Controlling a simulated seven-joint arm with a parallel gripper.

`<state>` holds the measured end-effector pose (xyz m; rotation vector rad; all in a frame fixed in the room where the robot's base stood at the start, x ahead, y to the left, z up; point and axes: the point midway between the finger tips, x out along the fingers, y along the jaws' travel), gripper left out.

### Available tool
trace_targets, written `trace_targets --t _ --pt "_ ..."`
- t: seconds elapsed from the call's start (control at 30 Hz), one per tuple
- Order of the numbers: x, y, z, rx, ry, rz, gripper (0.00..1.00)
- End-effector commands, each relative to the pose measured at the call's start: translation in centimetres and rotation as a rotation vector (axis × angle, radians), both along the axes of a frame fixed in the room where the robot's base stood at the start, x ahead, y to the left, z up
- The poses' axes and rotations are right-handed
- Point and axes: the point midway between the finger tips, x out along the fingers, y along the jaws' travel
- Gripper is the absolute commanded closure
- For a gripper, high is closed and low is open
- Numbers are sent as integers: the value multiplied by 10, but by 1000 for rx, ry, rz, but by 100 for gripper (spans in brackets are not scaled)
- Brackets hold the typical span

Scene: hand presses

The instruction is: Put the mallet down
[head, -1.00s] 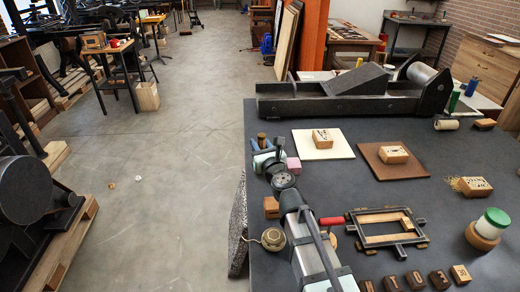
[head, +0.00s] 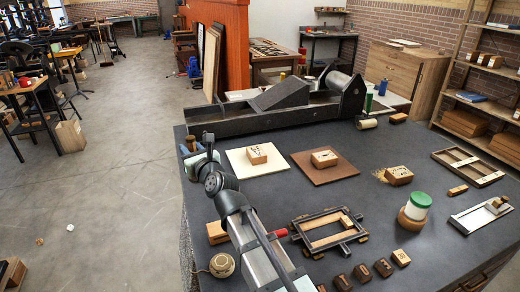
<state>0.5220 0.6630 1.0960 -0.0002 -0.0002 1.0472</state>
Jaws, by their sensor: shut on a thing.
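My arm reaches over the left side of the dark table (head: 345,232), and its end with my gripper (head: 198,152) is at the table's back left corner. The wrist covers most of the gripper. A small brown wooden part shows beside the fingers, seemingly the mallet (head: 190,144); my gripper is shut on it. The rest of the mallet is hidden, and I cannot tell whether it touches the table.
A long dark press bed (head: 262,117) lies just behind the gripper. A cream board (head: 240,166) and a brown board (head: 332,175), each with a wooden block, are to the right. A metal frame (head: 297,240), a green-lidded jar (head: 419,203) and a twine ball (head: 222,265) stand nearer.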

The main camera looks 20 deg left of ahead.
Motion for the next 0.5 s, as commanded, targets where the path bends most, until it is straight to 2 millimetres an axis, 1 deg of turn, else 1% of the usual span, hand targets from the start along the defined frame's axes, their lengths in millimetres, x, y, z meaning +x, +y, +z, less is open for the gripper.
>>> trace_targets --t 0.13,0.27,0.37,0.47,0.5 --pt "3 -2 1 1 -1 -5 100" --pt "19 -14 1 1 -1 -30 100" --pt "42 -32 1 1 -1 -65 100" --pt "70 -56 1 0 0 -111 100" --pt "82 -67 1 0 0 -130 100"
